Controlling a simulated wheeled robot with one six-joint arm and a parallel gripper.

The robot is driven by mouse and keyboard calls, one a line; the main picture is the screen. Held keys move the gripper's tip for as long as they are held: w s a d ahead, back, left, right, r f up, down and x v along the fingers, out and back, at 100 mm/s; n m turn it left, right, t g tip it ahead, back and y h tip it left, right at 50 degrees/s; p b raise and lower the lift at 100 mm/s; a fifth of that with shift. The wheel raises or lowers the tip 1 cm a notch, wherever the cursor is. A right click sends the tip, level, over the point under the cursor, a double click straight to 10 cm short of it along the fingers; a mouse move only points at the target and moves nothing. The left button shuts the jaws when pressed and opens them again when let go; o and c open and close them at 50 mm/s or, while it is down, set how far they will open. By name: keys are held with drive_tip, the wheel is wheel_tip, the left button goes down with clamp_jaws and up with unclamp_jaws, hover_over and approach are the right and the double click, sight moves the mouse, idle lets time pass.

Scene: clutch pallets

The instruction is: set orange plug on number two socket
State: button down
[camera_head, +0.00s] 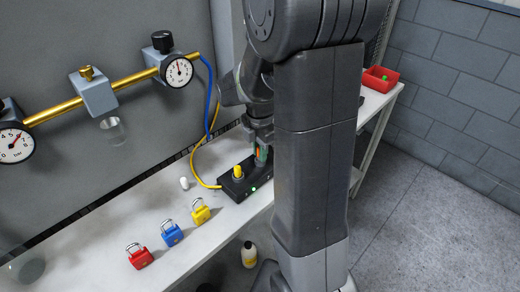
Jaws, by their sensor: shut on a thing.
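The black socket block (232,189) lies on the white bench, with a yellow plug (238,172) standing on its left part and a green light at its front. My gripper (261,151) points down over the block's right part, next to my large arm link. It is shut on the orange plug (258,153), of which only a small sliver shows between the fingers. I cannot tell whether the plug touches the block. The right end of the block is hidden behind my arm, and no socket numbers are readable.
A red padlock (139,257), a blue padlock (172,235) and a yellow padlock (200,212) stand on the bench (115,225). A yellow cable (196,165) runs to the block. A small white object (184,183) lies nearby. A red bin (380,80) sits at the far right.

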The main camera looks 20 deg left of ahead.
drive_tip(key=shift+f, duration=0.4)
drive_tip(key=shift+r, duration=0.3)
drive_tip(key=shift+r+p, duration=0.45)
drive_tip(key=shift+r, duration=0.15)
drive_tip(key=shift+f+b, duration=0.6)
drive_tip(key=shift+f, duration=0.3)
idle(0.6)
drive_tip(key=c, duration=1.6)
unclamp_jaws()
drive_tip(key=shift+r, duration=0.15)
drive_tip(key=shift+r+p, duration=4.45)
drive_tip(key=shift+r, duration=1)
drive_tip(key=shift+f, duration=0.2)
